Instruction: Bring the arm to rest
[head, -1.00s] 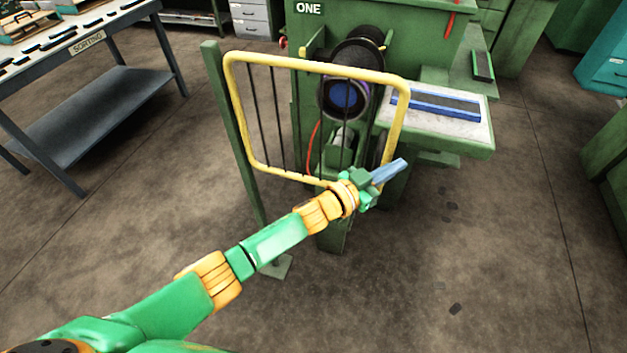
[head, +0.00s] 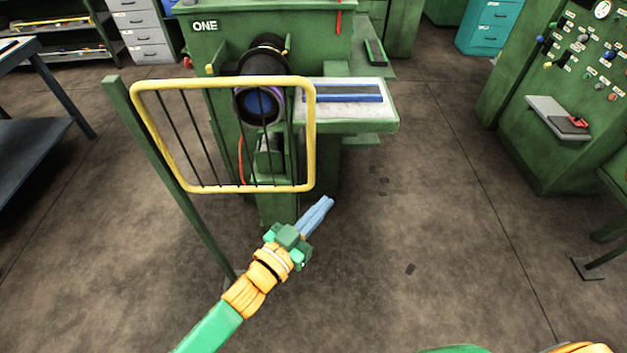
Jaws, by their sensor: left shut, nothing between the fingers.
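My left gripper (head: 318,214) is in the lower middle of the head view, at the end of my green and orange left arm. Its blue-grey fingers are together with nothing between them and point up and to the right. In the picture it lies just below the yellow-framed gate (head: 225,188), in front of the base of the green machine labelled ONE (head: 205,50). My right gripper is not in view.
The gate hangs on a green post (head: 165,180) left of my arm. A side table (head: 345,115) with a blue-edged tray juts from the machine. A green control panel (head: 560,90) stands at right. The floor right of my gripper is clear.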

